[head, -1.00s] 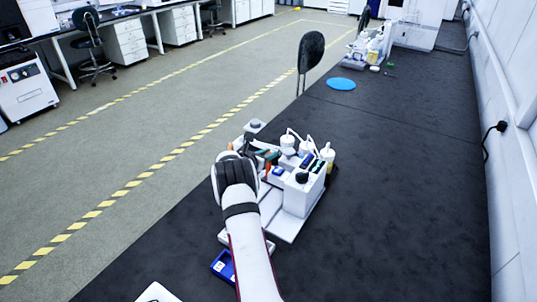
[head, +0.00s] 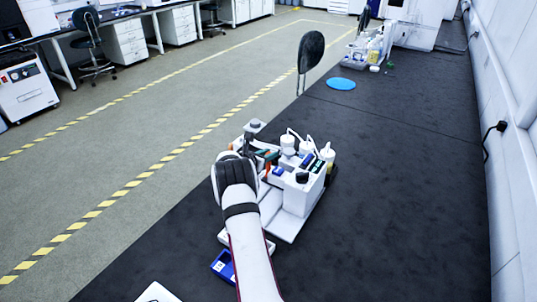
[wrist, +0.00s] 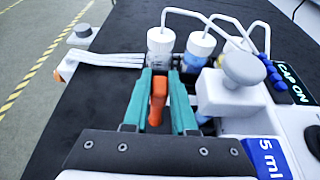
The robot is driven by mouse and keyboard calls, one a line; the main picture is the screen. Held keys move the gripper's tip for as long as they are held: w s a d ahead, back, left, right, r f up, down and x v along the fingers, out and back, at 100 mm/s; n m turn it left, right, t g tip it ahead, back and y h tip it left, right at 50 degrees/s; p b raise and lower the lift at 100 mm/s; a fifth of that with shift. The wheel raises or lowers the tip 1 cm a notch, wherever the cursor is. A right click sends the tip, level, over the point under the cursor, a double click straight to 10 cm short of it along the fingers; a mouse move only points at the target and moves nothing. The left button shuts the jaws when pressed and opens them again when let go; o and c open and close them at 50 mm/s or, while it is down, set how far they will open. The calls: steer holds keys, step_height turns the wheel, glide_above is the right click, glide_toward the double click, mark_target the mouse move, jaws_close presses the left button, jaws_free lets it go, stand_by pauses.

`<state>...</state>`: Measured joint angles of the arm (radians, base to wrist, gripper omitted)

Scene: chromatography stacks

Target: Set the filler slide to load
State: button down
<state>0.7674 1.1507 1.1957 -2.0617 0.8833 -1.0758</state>
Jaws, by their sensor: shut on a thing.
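The white chromatography apparatus (head: 293,200) stands on the black bench in the head view. My gripper (wrist: 160,92) has teal fingers and is shut on an upright orange handle (wrist: 158,98), which looks like the filler slide's handle. One finger lies on each side of it. The handle's lower end and the slide's track are hidden behind my gripper's body in the wrist view. In the head view my gripper (head: 265,157) is at the left side of the apparatus, partly hidden by my wrist. I cannot read any slide position marks.
White-capped bottles with bent tubes (wrist: 199,45) stand just beyond the fingers. A grey round knob (wrist: 244,67) and a blue "5 ml" label (wrist: 272,158) are to the right. A blue tray (head: 224,264) lies near my arm. The bench's right side is clear.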

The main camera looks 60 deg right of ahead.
steer(key=a, duration=1.5)
steer(key=shift+a, duration=0.25)
steer(key=c, duration=0.7)
jaws_free()
steer(key=v, duration=1.5)
steer(key=shift+a+r, duration=0.1)
steer(key=shift+a, duration=0.3)
